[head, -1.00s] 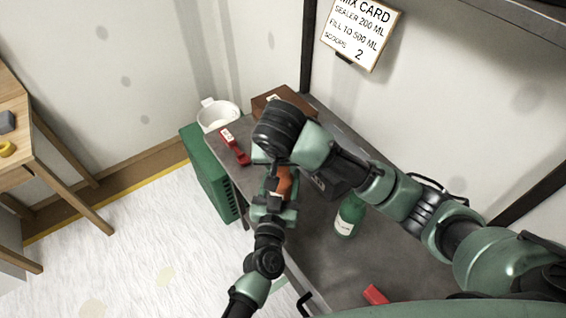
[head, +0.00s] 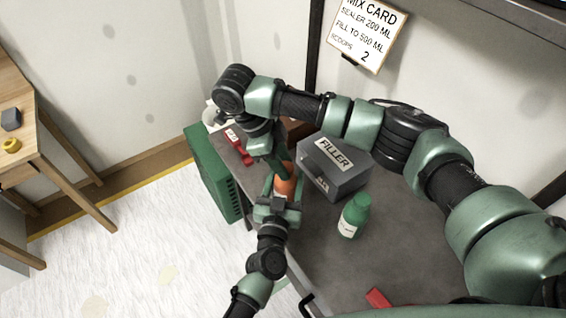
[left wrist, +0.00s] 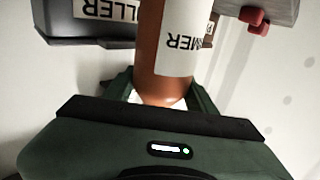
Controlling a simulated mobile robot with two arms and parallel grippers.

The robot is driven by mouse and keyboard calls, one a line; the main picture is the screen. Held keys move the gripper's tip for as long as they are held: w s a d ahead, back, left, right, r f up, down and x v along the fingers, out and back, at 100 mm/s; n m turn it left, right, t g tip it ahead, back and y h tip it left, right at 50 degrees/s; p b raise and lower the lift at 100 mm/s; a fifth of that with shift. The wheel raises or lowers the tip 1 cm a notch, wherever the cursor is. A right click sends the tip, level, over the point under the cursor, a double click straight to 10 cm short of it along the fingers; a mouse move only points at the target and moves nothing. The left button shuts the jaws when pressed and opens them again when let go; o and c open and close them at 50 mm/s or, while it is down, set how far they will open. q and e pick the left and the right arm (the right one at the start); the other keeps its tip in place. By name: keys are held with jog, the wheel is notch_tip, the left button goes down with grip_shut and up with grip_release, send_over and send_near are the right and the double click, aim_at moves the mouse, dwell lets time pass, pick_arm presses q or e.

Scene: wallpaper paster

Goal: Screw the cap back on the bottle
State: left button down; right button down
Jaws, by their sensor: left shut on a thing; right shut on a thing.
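The orange bottle (head: 286,188) has a white label, partly readable in the left wrist view (left wrist: 165,75). My left gripper (head: 278,206) is shut around its lower part and holds it at the left edge of the grey bench. My right gripper (head: 272,165) comes down from above, at the top of the bottle. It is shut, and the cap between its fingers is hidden. Whether the cap touches the bottle neck cannot be told. The bottle's top is out of the left wrist view.
A grey FILLER box (head: 335,168) and a green bottle (head: 354,216) stand right of the grippers. A red labelled object (head: 240,146) lies at the bench's left edge. Another red piece (head: 378,298) lies in front. The bench's front middle (head: 325,262) is clear.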

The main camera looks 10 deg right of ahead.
jog(key=shift+m, duration=0.5)
jog(key=c, duration=0.9)
grip_release()
jog(key=shift+r, duration=2.3)
jog(key=shift+c, duration=0.5)
